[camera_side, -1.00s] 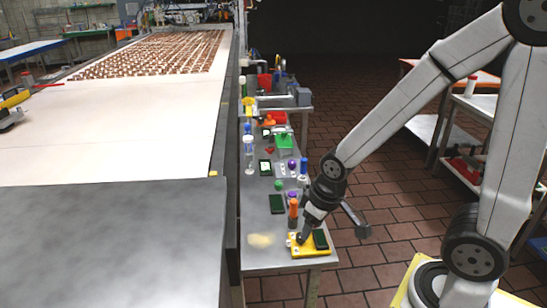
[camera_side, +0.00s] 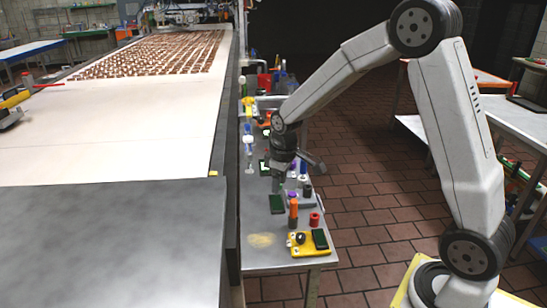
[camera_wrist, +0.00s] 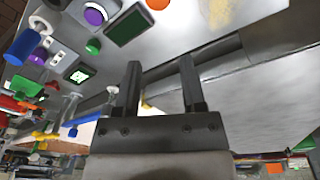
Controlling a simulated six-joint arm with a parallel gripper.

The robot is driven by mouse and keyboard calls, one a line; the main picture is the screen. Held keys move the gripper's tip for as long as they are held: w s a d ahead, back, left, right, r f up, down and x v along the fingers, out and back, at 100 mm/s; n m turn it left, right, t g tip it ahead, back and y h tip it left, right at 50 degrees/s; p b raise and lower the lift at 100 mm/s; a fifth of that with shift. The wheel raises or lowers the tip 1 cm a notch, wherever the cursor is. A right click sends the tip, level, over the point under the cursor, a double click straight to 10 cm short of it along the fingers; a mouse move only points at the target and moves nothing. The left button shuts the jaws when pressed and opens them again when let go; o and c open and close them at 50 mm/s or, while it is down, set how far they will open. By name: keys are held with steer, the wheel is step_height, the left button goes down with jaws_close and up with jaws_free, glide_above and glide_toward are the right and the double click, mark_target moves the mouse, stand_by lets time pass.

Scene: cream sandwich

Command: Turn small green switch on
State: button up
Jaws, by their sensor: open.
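A small green round knob (camera_wrist: 93,46) shows in the wrist view, left of my fingers and beside a flat dark-green panel (camera_wrist: 130,24). It looks like the small green switch; whether it is on or off cannot be told. In the side view my gripper (camera_side: 277,189) hangs fingers-down over the narrow table and hides the knob's spot. The dark-green panel (camera_side: 277,204) lies just in front of it. In the wrist view my gripper (camera_wrist: 160,67) has its two fingers apart with nothing between them, and the knob is clear of them.
A yellow box (camera_side: 296,251) with a black knob and dark panel sits at the table's near end. An orange-topped bottle (camera_side: 293,210) and a red cylinder (camera_side: 314,219) stand behind it. A purple knob (camera_wrist: 95,14) is near the green one. The long conveyor (camera_side: 120,140) is left.

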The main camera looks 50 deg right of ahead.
steer(key=w+d+f+n, duration=0.1)
steer(key=w+d, duration=0.2)
steer(key=w+d+n+g, duration=0.1)
steer(key=w+d, duration=0.2)
steer(key=d, duration=0.1)
steer(key=w+d+f+n, duration=0.1)
steer(key=w+d, duration=0.2)
steer(key=shift+w+d+f, duration=0.1)
steer(key=shift+d+f, duration=0.25)
steer(key=shift+d, duration=0.05)
steer(key=shift+w+d+f, duration=0.15)
steer(key=shift+w+d, duration=0.05)
steer(key=shift+d, duration=0.25)
steer(key=shift+f, duration=3.9)
steer(key=shift+c, duration=0.2)
jaws_close()
